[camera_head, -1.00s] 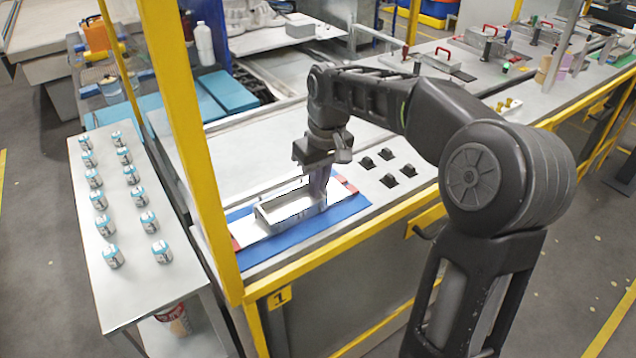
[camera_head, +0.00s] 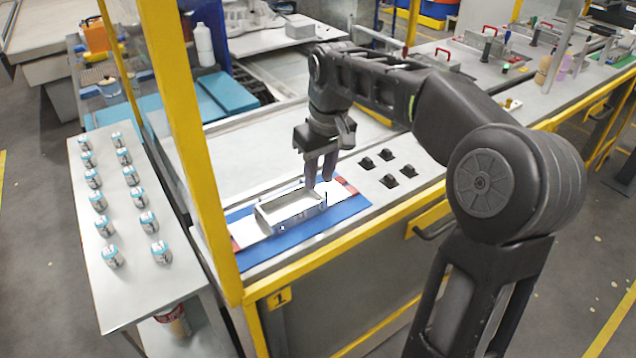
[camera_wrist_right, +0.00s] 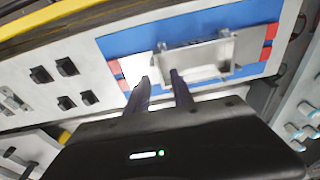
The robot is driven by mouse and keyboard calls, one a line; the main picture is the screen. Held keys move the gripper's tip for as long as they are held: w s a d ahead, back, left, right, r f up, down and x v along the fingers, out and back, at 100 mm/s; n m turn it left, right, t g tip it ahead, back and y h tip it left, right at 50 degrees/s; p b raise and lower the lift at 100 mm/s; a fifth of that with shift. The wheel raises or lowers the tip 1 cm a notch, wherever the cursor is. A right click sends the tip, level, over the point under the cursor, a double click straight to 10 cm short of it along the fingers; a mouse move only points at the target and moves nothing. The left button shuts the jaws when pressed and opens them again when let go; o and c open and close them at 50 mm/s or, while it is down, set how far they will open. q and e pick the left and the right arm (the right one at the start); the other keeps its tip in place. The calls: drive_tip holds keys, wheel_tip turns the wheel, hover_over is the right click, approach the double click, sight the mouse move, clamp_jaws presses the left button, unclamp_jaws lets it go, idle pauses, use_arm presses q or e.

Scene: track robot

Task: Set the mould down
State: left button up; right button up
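The mould (camera_head: 291,211) is a grey metal open-topped tray. It sits on the blue mat (camera_head: 330,216), which has a white middle and red marks, at the near end of the bench. It also shows in the right wrist view (camera_wrist_right: 205,58). My right gripper (camera_head: 320,183) is open, its two dark fingers apart at the mould's right end in the head view. In the right wrist view its fingertips (camera_wrist_right: 159,77) are at the mould's left end, with no clear grip on the wall. Whether a finger touches the mould, I cannot tell. My left gripper is not in view.
Several small black blocks (camera_head: 388,168) stand on the bench right of the mat. A yellow post (camera_head: 190,140) rises in front on the left. A side table (camera_head: 130,275) holds several blue-and-white jars. Yellow rails edge the bench.

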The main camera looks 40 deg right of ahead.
wheel_tip(320, 180, up, 9)
drive_tip(key=s+p, duration=0.1)
drive_tip(key=p, duration=0.2)
drive_tip(key=shift+s+f, duration=0.15)
drive_tip(key=shift+d, duration=0.1)
idle(0.4)
